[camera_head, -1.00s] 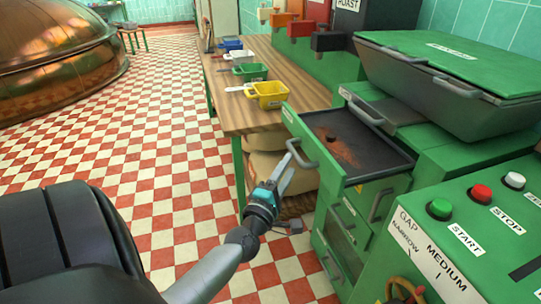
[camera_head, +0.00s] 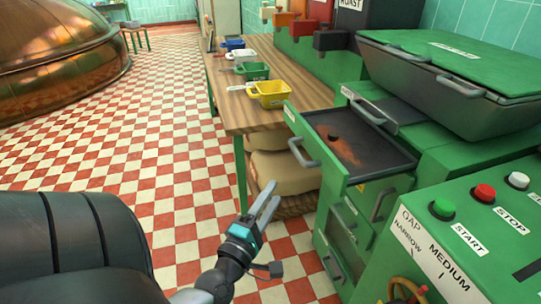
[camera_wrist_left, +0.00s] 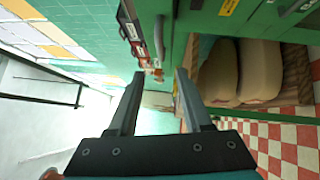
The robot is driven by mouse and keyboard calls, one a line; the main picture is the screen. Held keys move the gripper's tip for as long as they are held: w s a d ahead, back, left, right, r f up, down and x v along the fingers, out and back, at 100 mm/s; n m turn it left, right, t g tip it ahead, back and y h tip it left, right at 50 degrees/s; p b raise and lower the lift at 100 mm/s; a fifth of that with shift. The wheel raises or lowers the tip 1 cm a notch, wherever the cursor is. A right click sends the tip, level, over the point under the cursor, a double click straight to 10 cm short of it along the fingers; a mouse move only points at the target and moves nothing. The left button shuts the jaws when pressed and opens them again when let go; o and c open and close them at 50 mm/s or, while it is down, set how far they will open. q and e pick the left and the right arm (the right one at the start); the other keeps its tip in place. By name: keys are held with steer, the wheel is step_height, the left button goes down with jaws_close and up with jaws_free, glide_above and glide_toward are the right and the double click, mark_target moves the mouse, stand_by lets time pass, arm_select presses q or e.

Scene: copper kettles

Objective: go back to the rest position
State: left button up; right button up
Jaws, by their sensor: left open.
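My left gripper (camera_head: 265,203) is in the lower middle of the head view, above the checkered floor and left of the green machine. Its two fingers are apart with nothing between them. In the left wrist view the open fingers (camera_wrist_left: 155,95) also show, with only background between them. The gripper touches nothing. My right gripper is in neither view.
A wooden table (camera_head: 230,112) holds yellow, green and blue scoops. Sacks (camera_head: 280,172) lie below it. A control panel (camera_head: 470,235) stands at the right. The floor at left is clear.

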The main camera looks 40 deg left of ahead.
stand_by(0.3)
arm_select(q)
steer(key=s+d+f+m+g+h, duration=0.25)
steer(key=f+m, duration=0.25)
steer(key=f, duration=0.5)
steer(key=s+d+f+m+g+h, duration=0.1)
steer(key=d+f+m+g, duration=0.25)
steer(key=f, duration=0.65)
steer(key=s+d+f+m+g+h, duration=0.2)
steer(key=f+m, duration=0.4)
steer(key=f, duration=0.4)
steer(key=s+d+f+m+g, duration=0.2)
steer(key=s+f+m+g, duration=0.6)
steer(key=s+f, duration=0.8)
steer(key=s+m, duration=0.3)
steer(key=s, duration=0.1)
steer(key=shift+d+f+g, duration=0.3)
steer(key=shift+d+f, duration=0.05)
